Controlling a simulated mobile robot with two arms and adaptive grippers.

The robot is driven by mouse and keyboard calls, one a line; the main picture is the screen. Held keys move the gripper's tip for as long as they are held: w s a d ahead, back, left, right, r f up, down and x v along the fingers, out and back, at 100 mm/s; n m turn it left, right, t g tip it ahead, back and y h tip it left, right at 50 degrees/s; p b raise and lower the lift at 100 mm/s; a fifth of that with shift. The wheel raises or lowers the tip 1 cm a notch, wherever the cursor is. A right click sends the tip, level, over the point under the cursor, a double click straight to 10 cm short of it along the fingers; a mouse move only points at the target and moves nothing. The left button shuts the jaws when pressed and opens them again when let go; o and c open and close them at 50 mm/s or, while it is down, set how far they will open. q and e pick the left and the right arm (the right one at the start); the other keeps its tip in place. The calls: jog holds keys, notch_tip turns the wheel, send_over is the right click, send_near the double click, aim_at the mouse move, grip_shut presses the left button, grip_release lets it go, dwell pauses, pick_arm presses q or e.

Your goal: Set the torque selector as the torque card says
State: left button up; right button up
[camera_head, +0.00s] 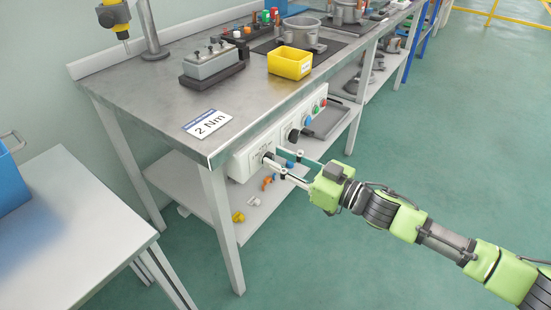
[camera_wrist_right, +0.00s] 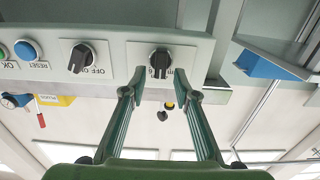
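The torque card (camera_head: 208,123), reading 2 Nm, lies near the front left corner of the workbench top. The control box (camera_head: 241,165) is mounted along the bench's front edge. The torque selector (camera_wrist_right: 160,62) is a black knob at its end; its scale is mostly hidden or too small to read. My right gripper (camera_head: 275,157) is open at the selector. In the wrist view the fingers of the right gripper (camera_wrist_right: 161,95) are spread, with the knob between and just beyond their tips. I cannot tell whether they touch it. My left gripper is out of view.
An OFF/ON knob (camera_wrist_right: 80,57) and a blue RESET button (camera_wrist_right: 27,50) sit beside the selector. A yellow bin (camera_head: 289,64) and a grey block fixture (camera_head: 212,64) stand on the bench. A white table (camera_head: 75,235) is at left; the floor at right is clear.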

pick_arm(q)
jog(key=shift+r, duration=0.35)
pick_arm(e)
jog(key=shift+x, duration=0.8)
grip_shut()
jog(key=shift+s+n+p, duration=0.15)
jog(key=shift+n+p, duration=0.8)
jog(key=shift+n, duration=0.25)
jog(key=n+p, duration=0.1)
jog(key=n, duration=0.1)
jog(key=n+p, duration=0.1)
jog(key=n, duration=0.1)
jog(key=shift+s+a+f+n, duration=0.15)
jog(key=shift+s+a+n, duration=0.05)
jog(key=shift+n, duration=0.1)
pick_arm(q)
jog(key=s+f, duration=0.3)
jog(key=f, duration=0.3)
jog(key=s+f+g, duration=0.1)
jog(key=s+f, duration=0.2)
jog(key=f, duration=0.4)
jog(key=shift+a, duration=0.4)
pick_arm(e)
jog(key=shift+s+a+f+n, duration=0.1)
jog(key=shift+n, duration=1)
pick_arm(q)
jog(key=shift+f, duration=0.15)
